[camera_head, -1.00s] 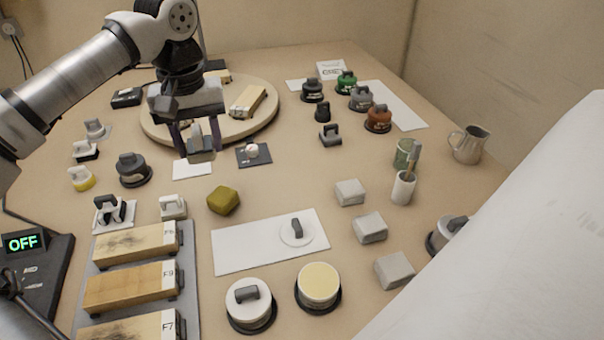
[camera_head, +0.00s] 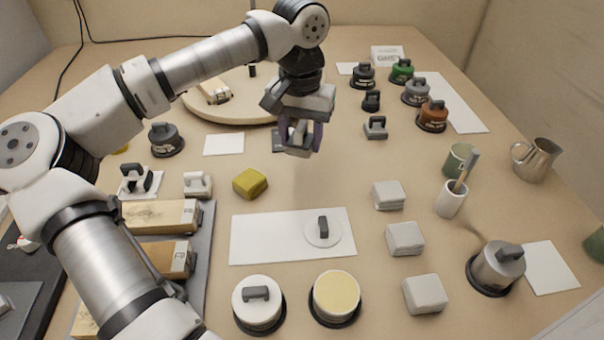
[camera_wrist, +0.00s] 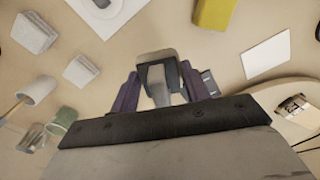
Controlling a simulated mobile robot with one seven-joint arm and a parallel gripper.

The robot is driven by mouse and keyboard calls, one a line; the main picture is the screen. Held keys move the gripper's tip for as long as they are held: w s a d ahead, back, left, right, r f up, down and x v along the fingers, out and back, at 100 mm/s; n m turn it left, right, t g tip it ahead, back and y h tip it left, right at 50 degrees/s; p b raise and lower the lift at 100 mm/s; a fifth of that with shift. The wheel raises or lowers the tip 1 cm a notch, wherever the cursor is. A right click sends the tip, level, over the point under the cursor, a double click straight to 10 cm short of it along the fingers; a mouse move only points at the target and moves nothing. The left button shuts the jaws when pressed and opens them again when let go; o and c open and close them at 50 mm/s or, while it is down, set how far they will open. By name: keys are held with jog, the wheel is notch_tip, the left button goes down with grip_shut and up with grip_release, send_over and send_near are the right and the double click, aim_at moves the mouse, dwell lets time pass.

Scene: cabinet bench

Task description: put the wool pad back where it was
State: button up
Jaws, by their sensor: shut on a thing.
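My gripper (camera_head: 299,138) is shut on a grey handled block, which I take to be the wool pad (camera_head: 297,152). The pad hangs above the bench, in front of the round wooden board. In the wrist view the pad (camera_wrist: 155,60) sits between the purple fingers, with its lighter handle gripped. Its underside is hidden. A bare white card (camera_head: 224,144) lies left of the gripper. Another bare white card (camera_head: 550,267) lies at the far right.
A yellow-olive block (camera_head: 250,183) and a white sheet (camera_head: 265,240) bearing a round handled disc (camera_head: 323,231) lie nearer. Grey blocks (camera_head: 405,238), a brush cup (camera_head: 451,200) and a metal jug (camera_head: 536,158) stand right. Several handled weights (camera_head: 432,115) stand at the back right.

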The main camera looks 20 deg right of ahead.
aim_at(301, 185)
notch_tip(301, 185, down, 10)
dwell(0.5)
jog(key=shift+f+b, duration=0.1)
jog(key=shift+b, duration=0.2)
jog(key=shift+f, duration=0.15)
jog(key=o, duration=0.9)
jog(key=shift+o, duration=0.2)
notch_tip(301, 185, up, 13)
jog(key=shift+f+p, duration=0.2)
jog(key=shift+p, duration=0.25)
